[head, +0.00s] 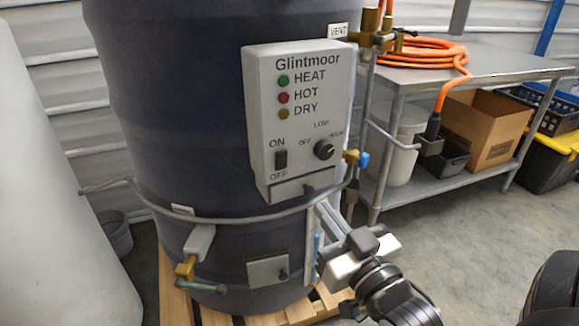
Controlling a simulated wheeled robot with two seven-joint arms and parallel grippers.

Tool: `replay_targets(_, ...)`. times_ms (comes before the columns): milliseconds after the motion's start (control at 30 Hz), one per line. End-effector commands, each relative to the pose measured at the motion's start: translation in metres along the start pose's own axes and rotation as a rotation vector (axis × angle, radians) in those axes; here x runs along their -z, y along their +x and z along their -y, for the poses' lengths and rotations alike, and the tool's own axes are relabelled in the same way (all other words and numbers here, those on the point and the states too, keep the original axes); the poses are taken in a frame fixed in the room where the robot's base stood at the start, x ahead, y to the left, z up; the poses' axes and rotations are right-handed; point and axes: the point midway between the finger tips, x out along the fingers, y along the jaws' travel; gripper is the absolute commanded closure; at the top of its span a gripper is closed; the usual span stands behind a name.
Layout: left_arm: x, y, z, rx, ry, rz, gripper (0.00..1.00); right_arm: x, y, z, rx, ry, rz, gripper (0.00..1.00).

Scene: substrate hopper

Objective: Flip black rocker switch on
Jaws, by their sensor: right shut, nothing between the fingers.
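The black rocker switch (280,159) sits at the lower left of the light grey Glintmoor control panel (262,110), on the front of a dark drum. ON is printed above it and OFF below it. I cannot tell which half is pressed in. My right gripper (324,210) comes in from the lower right. It is shut and empty, below and to the right of the switch, apart from it in the picture. The switch is not covered by my arm. My left gripper is not in view.
Right of the switch is a black round knob (323,150). Green, red and amber lamps sit above. A grey pipe rail (240,219) curves around the drum (180,120) below the panel. A metal table (480,62) with an orange hose (425,52) stands at right.

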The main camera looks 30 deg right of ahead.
Motion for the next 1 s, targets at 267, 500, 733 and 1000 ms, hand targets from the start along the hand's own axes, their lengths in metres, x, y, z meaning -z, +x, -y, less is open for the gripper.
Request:
replay_targets(267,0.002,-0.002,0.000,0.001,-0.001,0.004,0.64,0.002,0.040,0.001,0.002,0.000,-0.005,1.00)
replay_targets(500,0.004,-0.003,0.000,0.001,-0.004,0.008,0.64,0.001,0.091,0.000,0.001,0.000,-0.003,1.00)
replay_targets(733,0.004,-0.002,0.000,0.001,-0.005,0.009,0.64,0.000,0.126,0.000,0.001,-0.001,0.000,1.00)
replay_targets(1000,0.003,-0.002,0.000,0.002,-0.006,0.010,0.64,-0.001,0.138,0.001,0.001,-0.001,0.002,1.00)
